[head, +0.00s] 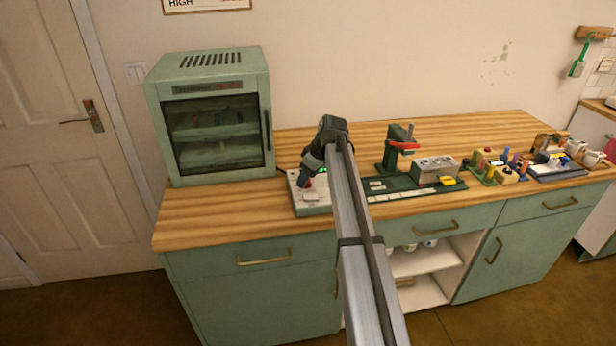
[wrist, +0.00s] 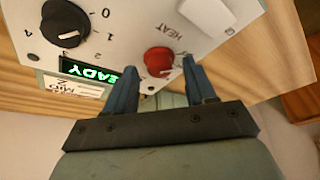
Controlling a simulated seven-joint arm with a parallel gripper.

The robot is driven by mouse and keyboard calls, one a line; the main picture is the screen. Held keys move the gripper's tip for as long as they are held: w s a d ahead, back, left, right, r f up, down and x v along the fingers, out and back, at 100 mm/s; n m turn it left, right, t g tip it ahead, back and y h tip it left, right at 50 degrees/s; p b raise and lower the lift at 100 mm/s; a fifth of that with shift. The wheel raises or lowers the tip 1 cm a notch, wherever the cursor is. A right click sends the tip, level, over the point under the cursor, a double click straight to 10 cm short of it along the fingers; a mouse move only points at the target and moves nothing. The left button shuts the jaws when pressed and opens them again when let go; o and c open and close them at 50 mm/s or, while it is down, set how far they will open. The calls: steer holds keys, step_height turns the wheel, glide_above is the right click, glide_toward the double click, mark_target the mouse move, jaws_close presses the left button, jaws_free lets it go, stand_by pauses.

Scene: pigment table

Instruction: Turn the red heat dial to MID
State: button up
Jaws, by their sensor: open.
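The red heat dial (wrist: 158,61) sits on a pale control panel (wrist: 125,45), with the word HEAT printed beside it. The panel also shows in the head view (head: 313,208), on the worktop right of the green cabinet. My gripper (wrist: 160,70) is open, its two blue fingers on either side of the red dial in the picture. I cannot tell whether they touch it. The dial's pointer setting is too unclear to read. In the head view my gripper (head: 306,184) is low over the panel, and the dial is mostly hidden there.
A black numbered dial (wrist: 66,23), a green lit display (wrist: 98,75) reading READY and a white button (wrist: 206,14) are near the red dial. A card (wrist: 75,88) reads MID 2. The green cabinet (head: 253,75) stands left; a dark green stand (head: 391,150) stands right.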

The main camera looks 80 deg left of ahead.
steer(key=shift+f, duration=0.1)
jaws_close()
stand_by(0.6)
steer(key=shift+s+m, duration=0.1)
steer(key=shift+m, duration=0.3)
steer(key=m, duration=0.1)
steer(key=m+t+y, duration=0.1)
steer(key=m, duration=0.1)
steer(key=shift+s+d+m, duration=0.15)
steer(key=shift+m, duration=0.15)
steer(key=m+t, duration=0.2)
steer(key=m, duration=0.2)
steer(key=shift+s+m, duration=0.15)
steer(key=shift+m, duration=0.15)
steer(key=m+t, duration=0.2)
steer(key=m, duration=0.2)
steer(key=shift+s, duration=0.15)
steer(key=shift+s+m+t+h, duration=0.1)
steer(key=shift+m+t+h, duration=0.2)
steer(key=shift+m, duration=0.9)
steer(key=shift+m+t+h, duration=0.2)
steer(key=shift+m+t, duration=0.1)
steer(key=shift+m, duration=0.9)
